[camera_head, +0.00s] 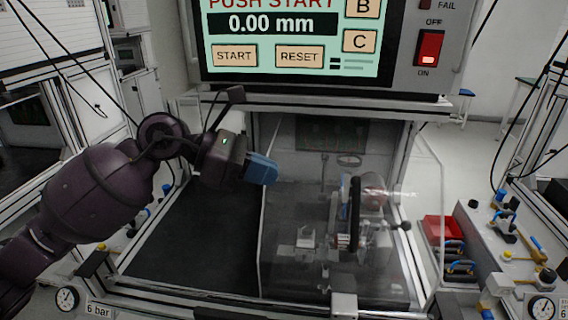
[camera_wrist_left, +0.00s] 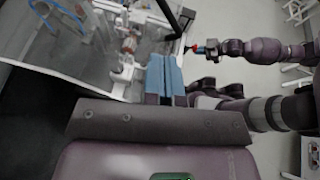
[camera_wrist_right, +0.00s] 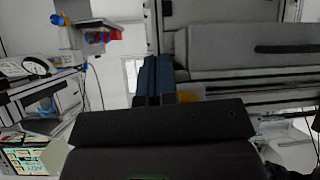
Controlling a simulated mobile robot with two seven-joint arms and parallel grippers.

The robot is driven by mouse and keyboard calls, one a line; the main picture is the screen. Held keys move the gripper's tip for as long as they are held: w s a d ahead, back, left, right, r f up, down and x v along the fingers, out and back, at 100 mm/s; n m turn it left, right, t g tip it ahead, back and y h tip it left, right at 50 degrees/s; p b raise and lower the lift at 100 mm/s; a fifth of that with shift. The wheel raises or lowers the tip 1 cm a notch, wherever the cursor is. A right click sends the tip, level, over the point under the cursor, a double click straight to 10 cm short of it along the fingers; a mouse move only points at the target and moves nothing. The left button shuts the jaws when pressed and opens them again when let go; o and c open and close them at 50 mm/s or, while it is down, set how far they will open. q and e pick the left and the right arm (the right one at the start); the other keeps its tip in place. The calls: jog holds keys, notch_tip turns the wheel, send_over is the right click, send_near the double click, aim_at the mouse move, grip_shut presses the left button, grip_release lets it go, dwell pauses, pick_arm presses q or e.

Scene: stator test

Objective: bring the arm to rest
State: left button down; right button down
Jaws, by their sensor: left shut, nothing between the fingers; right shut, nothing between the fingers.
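My left arm comes in from the left in the head view. Its gripper (camera_head: 262,170) has blue fingers and hangs above the dark mat (camera_head: 190,235), left of the clear-walled test fixture. In the left wrist view the blue fingers (camera_wrist_left: 166,80) lie together with nothing between them. My right gripper does not show in the head view. In the right wrist view its blue fingers (camera_wrist_right: 155,82) are together and empty. My other arm (camera_wrist_left: 262,50) shows at the right of the left wrist view.
The test machine (camera_head: 350,215) stands behind clear panels, right of my left gripper. Above it is the display (camera_head: 290,40) reading 0.00 mm, with a red power switch (camera_head: 430,47). A red bin (camera_head: 440,229) sits on the right bench. The dark mat is bare.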

pick_arm(q)
jog(key=s+a+f+n+t+y, duration=0.1)
jog(key=a+n+t, duration=0.4)
jog(key=n+t, duration=0.75)
jog(key=a+f+n+t+y, duration=0.15)
jog(key=a+n+t, duration=0.45)
jog(key=n, duration=1.2)
jog(key=s+a+f+n+g+y, duration=0.1)
jog(key=s+a+f+n+y, duration=0.1)
jog(key=a+f+n+y, duration=0.35)
jog(key=s+a+f+n+g+y, duration=0.1)
jog(key=s+a+f+n+y, duration=0.15)
jog(key=f+n+y, duration=0.45)
jog(key=s+a+f+n+g+y, duration=0.1)
jog(key=s+a+f+n+g, duration=0.3)
jog(key=s+f+n+g, duration=0.45)
jog(key=s+f+n+g+h, duration=0.2)
jog(key=s+f+g, duration=0.55)
jog(key=s, duration=0.85)
jog(key=w+d+f+m+t, duration=0.1)
jog(key=w+f+t, duration=0.6)
jog(key=f+t, duration=0.2)
jog(key=shift+w+f+t, duration=0.35)
jog(key=shift+f, duration=0.8)
